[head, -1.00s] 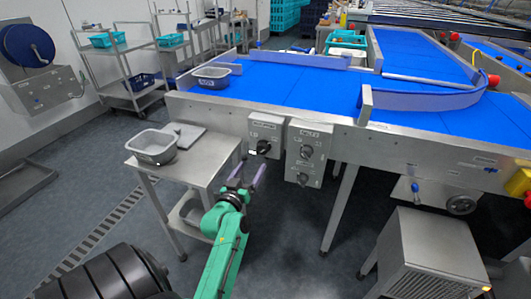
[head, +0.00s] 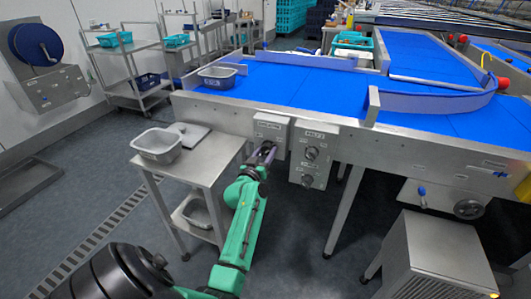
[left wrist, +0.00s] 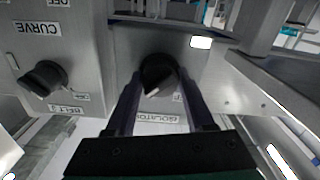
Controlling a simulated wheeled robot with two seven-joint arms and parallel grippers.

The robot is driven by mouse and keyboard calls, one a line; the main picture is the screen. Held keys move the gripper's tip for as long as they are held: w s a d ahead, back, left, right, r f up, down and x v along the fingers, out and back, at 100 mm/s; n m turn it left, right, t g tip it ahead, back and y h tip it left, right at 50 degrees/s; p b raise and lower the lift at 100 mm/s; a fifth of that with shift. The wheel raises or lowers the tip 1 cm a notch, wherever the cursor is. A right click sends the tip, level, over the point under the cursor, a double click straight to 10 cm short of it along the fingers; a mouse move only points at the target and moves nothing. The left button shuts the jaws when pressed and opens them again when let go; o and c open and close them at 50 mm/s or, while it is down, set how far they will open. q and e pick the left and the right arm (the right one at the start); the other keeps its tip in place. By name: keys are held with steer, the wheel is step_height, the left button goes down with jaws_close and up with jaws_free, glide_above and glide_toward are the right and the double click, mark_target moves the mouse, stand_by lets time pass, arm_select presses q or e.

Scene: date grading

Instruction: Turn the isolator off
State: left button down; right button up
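The isolator is a grey box (head: 271,127) on the conveyor's front side, with a label above its dark knob. In the left wrist view the black isolator knob (left wrist: 158,72) sits above its upside-down ISOLATOR label (left wrist: 157,118). A white pointer mark shows on the knob's lower edge. My left gripper (head: 264,152) is right in front of this box and covers the knob in the head view. Its two fingers stand either side of the knob, open around it; I cannot tell whether they touch it. My right gripper is not in view.
A second box (head: 313,153) with two knobs hangs just right of the isolator; one of its knobs (left wrist: 43,78) shows in the left wrist view. A steel side table (head: 198,163) with a grey tub (head: 157,146) stands left of my arm. The blue conveyor belt (head: 300,88) lies above.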

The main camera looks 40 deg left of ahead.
arm_select(q)
steer(key=shift+n, duration=0.4)
steer(key=shift+r+n+p, duration=0.1)
steer(key=shift+n+p, duration=0.35)
steer(key=shift+n, duration=0.05)
steer(key=n+p, duration=0.1)
steer(key=n, duration=0.1)
steer(key=shift+n, duration=0.3)
steer(key=n+p, duration=0.1)
steer(key=n, duration=0.3)
steer(key=n+p, duration=0.1)
steer(key=n, duration=0.8)
steer(key=shift+n+p, duration=0.3)
steer(key=shift+p, duration=0.1)
